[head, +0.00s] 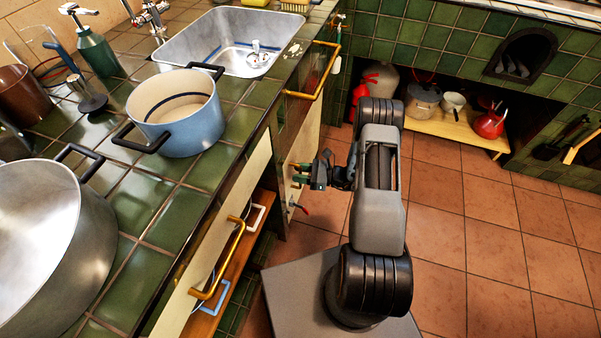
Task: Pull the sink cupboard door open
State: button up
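The sink cupboard door (307,128) is a narrow cream panel seen at a steep angle below the sink (215,50). It looks shut or nearly so, but the angle makes this hard to judge. My gripper (308,177) is at the front of this cupboard, pointing left, close to the lower part of the door. Small fittings show beside the fingertips, and I cannot tell whether the fingers touch a handle. The fingers are small and dark, and whether they are open or shut is unclear.
A brass rail (323,80) juts from the counter front above the door. A blue pot (178,112) and a large steel pot (45,240) stand on the green-tiled counter. A red extinguisher (361,98) and low wooden shelf (450,130) are behind. The tiled floor (480,230) at right is clear.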

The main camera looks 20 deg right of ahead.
jog(key=shift+c, duration=0.5)
grip_shut()
